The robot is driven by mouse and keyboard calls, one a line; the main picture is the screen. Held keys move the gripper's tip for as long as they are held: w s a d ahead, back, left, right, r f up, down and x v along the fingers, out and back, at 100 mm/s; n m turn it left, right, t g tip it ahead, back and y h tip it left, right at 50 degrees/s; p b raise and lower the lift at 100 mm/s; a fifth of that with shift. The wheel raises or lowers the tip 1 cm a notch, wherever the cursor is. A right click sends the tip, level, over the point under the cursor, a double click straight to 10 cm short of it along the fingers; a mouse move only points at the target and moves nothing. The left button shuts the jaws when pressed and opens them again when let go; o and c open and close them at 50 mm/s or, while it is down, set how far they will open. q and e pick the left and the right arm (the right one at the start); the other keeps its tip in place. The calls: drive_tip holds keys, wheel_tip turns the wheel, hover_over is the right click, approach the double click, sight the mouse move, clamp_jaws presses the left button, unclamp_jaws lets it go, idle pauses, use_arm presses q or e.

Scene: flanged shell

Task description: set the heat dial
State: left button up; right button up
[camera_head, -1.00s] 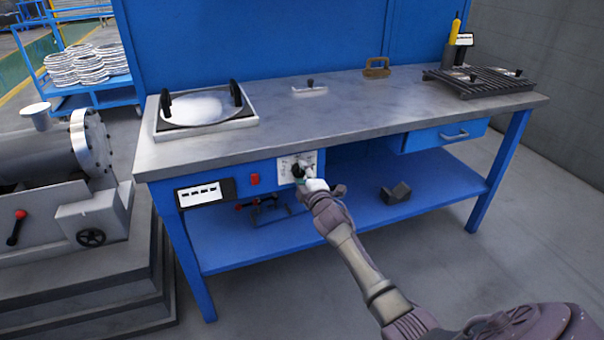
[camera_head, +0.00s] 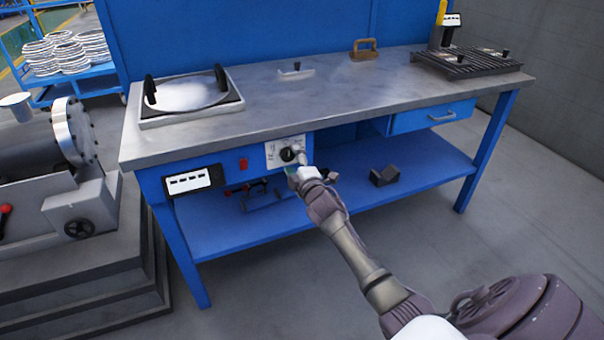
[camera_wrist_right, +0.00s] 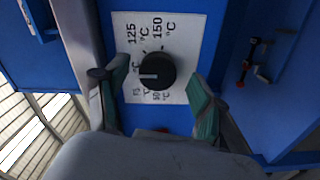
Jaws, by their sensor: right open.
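The heat dial (camera_head: 287,155) is a round black knob with a pale pointer line, on a white plate (camera_head: 271,158) on the blue front of the bench. In the right wrist view the dial (camera_wrist_right: 156,71) sits among temperature marks, with 125 °C and 150 °C readable, and its pointer lies toward the left of that picture. My right gripper (camera_wrist_right: 156,101) is open, its green-padded fingers on either side below the knob, not closed on it. In the head view my right gripper (camera_head: 304,170) is just right of and below the dial. My left gripper is not in view.
A red switch (camera_head: 243,164) and a display box (camera_head: 188,180) are left of the dial. A round plate in a tray (camera_head: 187,121) stands on the bench top (camera_head: 330,98). A dark block (camera_head: 385,176) lies on the lower shelf (camera_head: 424,165).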

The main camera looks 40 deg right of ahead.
drive_tip(key=v, duration=1)
drive_tip(key=shift+s, duration=0.2)
drive_tip(key=shift+d, duration=0.1)
